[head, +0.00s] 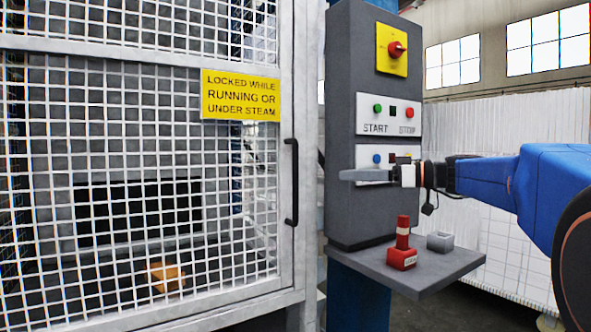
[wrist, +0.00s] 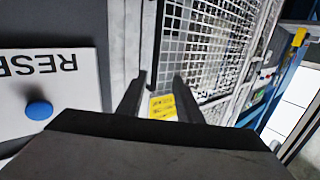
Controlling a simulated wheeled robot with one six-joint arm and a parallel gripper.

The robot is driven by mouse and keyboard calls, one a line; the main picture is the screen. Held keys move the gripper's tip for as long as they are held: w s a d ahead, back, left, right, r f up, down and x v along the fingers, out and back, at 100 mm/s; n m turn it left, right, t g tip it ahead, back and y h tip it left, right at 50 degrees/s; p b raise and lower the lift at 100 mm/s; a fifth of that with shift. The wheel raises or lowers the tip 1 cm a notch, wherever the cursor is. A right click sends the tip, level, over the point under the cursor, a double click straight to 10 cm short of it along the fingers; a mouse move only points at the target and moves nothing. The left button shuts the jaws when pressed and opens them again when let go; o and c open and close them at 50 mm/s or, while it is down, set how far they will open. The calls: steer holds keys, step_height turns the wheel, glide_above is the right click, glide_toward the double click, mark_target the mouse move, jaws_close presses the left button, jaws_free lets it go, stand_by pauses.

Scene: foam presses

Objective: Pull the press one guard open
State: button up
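The press guard (head: 140,190) is a white wire-mesh door in a pale frame at the left of the head view, and it looks closed. Its black upright handle (head: 291,182) is on the door's right edge. A yellow sign (head: 240,95) on the mesh reads "LOCKED WHILE RUNNING OR UNDER STEAM". My gripper (head: 345,174) points left in front of the grey control panel, right of the handle and apart from it. In the wrist view, its two dark fingers (wrist: 160,80) are spread with nothing held, and the mesh (wrist: 200,50) and yellow sign (wrist: 162,107) show beyond.
The control panel (head: 345,90) carries a red knob (head: 397,49) and start and stop buttons. A blue button (wrist: 39,110) beside reset lettering is close in the wrist view. A red lock piece (head: 402,257) and grey block (head: 440,241) sit on the shelf (head: 425,274) below my arm.

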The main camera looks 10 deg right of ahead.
steer(key=r+x, duration=0.2)
steer(key=x, duration=1.5)
steer(key=shift+w+d, duration=0.3)
steer(key=shift+w, duration=0.1)
jaws_close()
